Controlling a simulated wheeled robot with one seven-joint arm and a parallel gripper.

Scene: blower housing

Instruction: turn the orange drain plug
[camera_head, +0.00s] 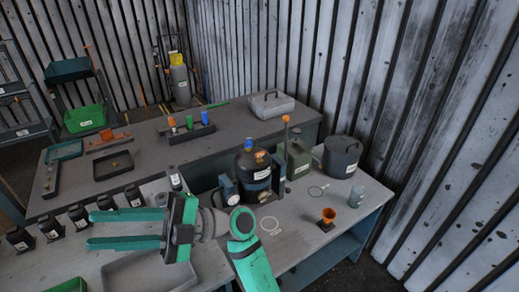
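The dark blower housing (246,172) stands upright on the near bench, with a blue cap (249,143) and a small orange part (260,156) on top. I cannot tell whether this orange part is the drain plug. Another orange piece, funnel-shaped (328,214), stands on a small dark base at the right of the bench. My gripper (92,229) is in front of and left of the housing, its two green fingers pointing left, wide apart, with nothing between them. My arm hides part of the bench below the housing.
Several dark bottles (78,216) line the left bench near my fingers. A shallow grey tray (135,272) lies below. The bench's right front is mostly clear.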

